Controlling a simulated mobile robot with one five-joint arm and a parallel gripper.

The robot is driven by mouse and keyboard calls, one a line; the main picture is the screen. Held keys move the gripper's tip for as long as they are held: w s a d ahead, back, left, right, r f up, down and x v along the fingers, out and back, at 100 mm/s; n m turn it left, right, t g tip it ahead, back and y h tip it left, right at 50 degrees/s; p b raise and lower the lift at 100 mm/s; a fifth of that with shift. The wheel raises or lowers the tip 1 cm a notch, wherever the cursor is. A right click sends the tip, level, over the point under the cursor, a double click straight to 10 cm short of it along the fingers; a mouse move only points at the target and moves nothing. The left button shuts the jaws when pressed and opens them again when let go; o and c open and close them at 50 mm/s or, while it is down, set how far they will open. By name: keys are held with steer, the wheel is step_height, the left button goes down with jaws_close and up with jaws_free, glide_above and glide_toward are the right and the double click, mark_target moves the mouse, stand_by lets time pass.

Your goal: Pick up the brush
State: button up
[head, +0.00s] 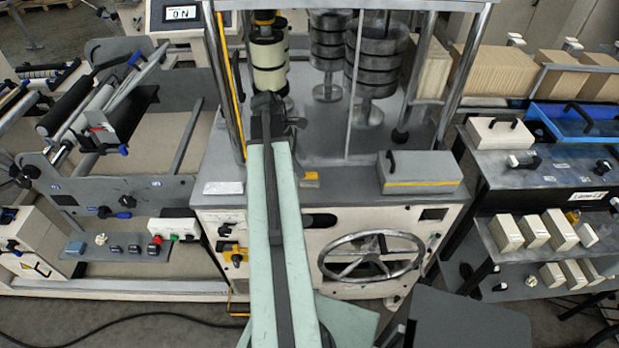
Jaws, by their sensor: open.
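My arm reaches from the bottom of the head view to the grey machine's deck. My dark gripper (266,100) is at its far end, in front of the cream and black rollers (268,62). It is open, and I see nothing held in it. I cannot pick out a brush for certain. A small yellow and grey item (311,180) lies on the deck's front edge, right of my arm and nearer than the gripper. It is too small to tell what it is. My arm hides part of the deck.
Stacked dark discs (378,70) on posts stand behind, right of the gripper. Upright metal posts flank the deck. A grey box with a black handle (420,172) sits at its right, a pale flat block (223,188) at its left. A handwheel (371,256) is on the front.

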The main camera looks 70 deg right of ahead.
mark_target(307, 173)
steer(key=b+x, duration=0.6)
steer(key=x, duration=0.1)
steer(key=shift+d+f, duration=0.15)
steer(key=shift+f, duration=0.15)
steer(key=shift+r, duration=0.15)
jaws_close()
